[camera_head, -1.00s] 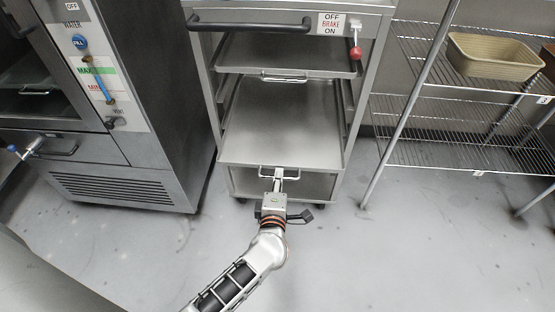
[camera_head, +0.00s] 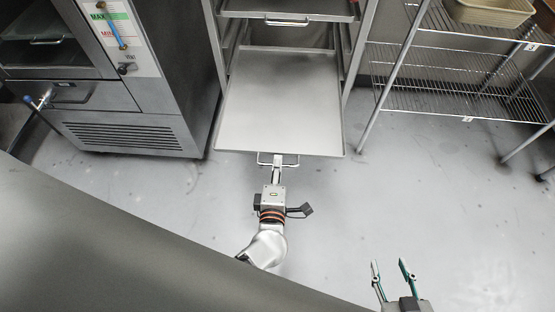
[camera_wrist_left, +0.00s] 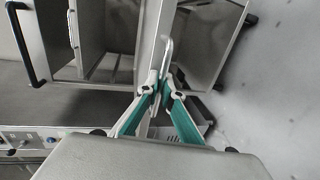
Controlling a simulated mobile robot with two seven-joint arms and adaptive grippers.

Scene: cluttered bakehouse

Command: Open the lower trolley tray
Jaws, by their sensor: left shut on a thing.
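The lower trolley tray (camera_head: 280,110) is a flat grey metal sheet, slid out well beyond the front of the trolley (camera_head: 215,45). Its wire handle (camera_head: 264,163) is at the middle of the front edge. My left gripper (camera_head: 278,163) is shut on this handle. In the left wrist view, the green-padded fingers (camera_wrist_left: 163,88) close around the handle bar (camera_wrist_left: 168,48). My right gripper (camera_head: 390,268) is at the bottom right over the floor, with its fingers apart and empty.
An upper tray (camera_head: 290,8) sits inside the trolley above. A steel oven cabinet (camera_head: 130,135) stands left. A wire rack (camera_head: 450,85) with a beige bin (camera_head: 490,12) stands right. The floor (camera_head: 440,190) between is clear.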

